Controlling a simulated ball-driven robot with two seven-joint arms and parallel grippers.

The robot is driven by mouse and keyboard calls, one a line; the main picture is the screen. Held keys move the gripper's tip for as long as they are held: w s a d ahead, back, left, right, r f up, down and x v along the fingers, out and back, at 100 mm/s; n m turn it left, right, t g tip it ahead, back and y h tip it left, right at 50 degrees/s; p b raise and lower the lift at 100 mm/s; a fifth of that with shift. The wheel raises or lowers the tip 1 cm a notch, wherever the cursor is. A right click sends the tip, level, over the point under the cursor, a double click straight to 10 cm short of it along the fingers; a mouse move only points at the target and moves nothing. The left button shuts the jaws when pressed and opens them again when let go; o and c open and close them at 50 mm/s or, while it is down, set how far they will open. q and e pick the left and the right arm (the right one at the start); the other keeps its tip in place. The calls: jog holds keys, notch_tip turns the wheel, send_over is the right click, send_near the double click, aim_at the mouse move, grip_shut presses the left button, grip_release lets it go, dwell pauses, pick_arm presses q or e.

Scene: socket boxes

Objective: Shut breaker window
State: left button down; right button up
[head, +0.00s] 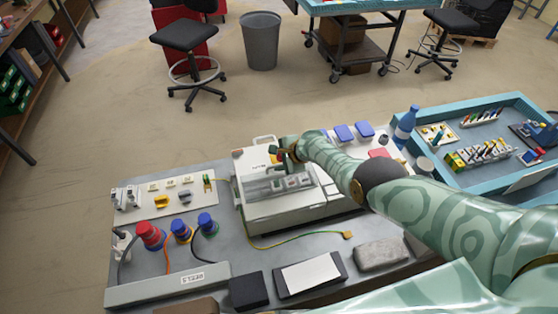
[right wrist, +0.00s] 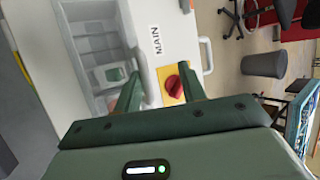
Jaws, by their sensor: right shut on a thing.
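The breaker box (head: 290,213) is a pale case in the middle of the bench in the head view. Its clear breaker window (head: 262,187), with switches showing through it, also fills the upper left of the right wrist view (right wrist: 92,42). My right gripper (head: 286,151) is at the window's far edge, its fingers (right wrist: 158,78) shut around the grey frame edge. How far the window is tilted is hard to tell. A red knob on a yellow plate (right wrist: 174,86) and a MAIN label (right wrist: 156,40) are close beside the fingers. My left gripper is out of view.
Red and blue plugs (head: 181,231) stand left of the box, below a white socket panel (head: 160,196). A yellow-green cable (head: 300,238) lies in front. A black-edged white pad (head: 311,273) and grey block (head: 381,254) are nearer. A blue tray (head: 465,183) is at right.

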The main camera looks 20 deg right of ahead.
jog(key=shift+w+r, duration=0.2)
jog(key=shift+r, duration=0.15)
jog(key=p+v, duration=0.9)
jog(key=v, duration=0.7)
jog(key=shift+s+d+f+p, duration=0.2)
jog(key=shift+s+f+p, duration=0.15)
jog(key=shift+s, duration=0.1)
